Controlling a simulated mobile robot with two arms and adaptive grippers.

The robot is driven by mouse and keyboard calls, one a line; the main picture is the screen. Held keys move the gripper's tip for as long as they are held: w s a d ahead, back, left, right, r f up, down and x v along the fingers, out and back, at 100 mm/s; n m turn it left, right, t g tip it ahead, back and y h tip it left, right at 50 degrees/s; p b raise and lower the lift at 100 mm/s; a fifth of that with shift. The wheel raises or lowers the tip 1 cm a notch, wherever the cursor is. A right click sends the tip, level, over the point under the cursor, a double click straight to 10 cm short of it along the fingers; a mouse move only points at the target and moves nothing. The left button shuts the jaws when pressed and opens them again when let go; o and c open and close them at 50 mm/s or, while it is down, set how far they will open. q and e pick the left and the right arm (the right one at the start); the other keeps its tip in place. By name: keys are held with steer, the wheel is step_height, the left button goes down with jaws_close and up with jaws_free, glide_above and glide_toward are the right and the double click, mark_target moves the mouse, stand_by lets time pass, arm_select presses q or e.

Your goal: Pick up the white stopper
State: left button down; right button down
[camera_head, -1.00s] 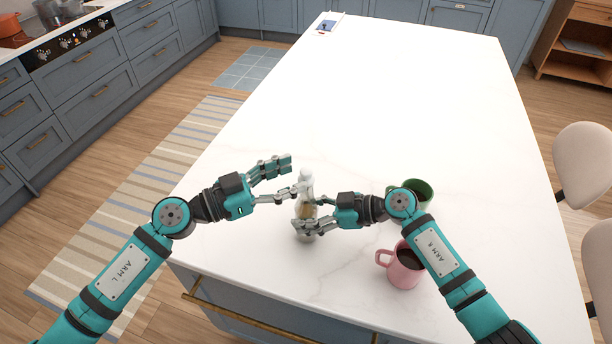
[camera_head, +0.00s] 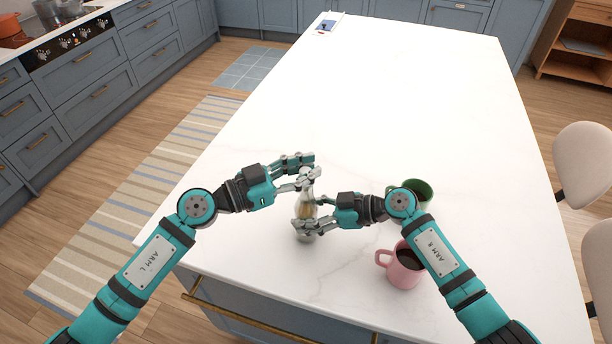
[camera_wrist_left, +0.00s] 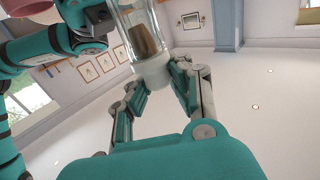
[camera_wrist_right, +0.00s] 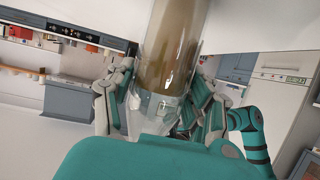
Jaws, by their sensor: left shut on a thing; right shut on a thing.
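A clear glass bottle (camera_head: 307,208) with brown contents stands on the white island top. Its white stopper (camera_wrist_left: 153,72) shows at the bottle's end in the left wrist view, between my left fingers. My left gripper (camera_head: 309,172) is shut on the stopper at the top of the bottle. My right gripper (camera_head: 303,224) is shut on the bottle lower down; in the right wrist view its fingers lie on both sides of the glass (camera_wrist_right: 168,60). The fingers partly hide the stopper and the bottle in the head view. I cannot tell whether the stopper is seated in the neck.
A pink mug (camera_head: 404,272) with dark contents stands right of the bottle, close to my right forearm. A green mug (camera_head: 422,187) stands behind my right arm. The white worktop (camera_head: 400,100) beyond is clear up to a small blue-and-white item (camera_head: 328,24) at the far end.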

mark_target(306, 169)
stand_by(0.3)
arm_select(q)
step_height(306, 169, up, 10)
stand_by(0.4)
arm_select(e)
steer(key=shift+c, duration=2.1)
jaws_free()
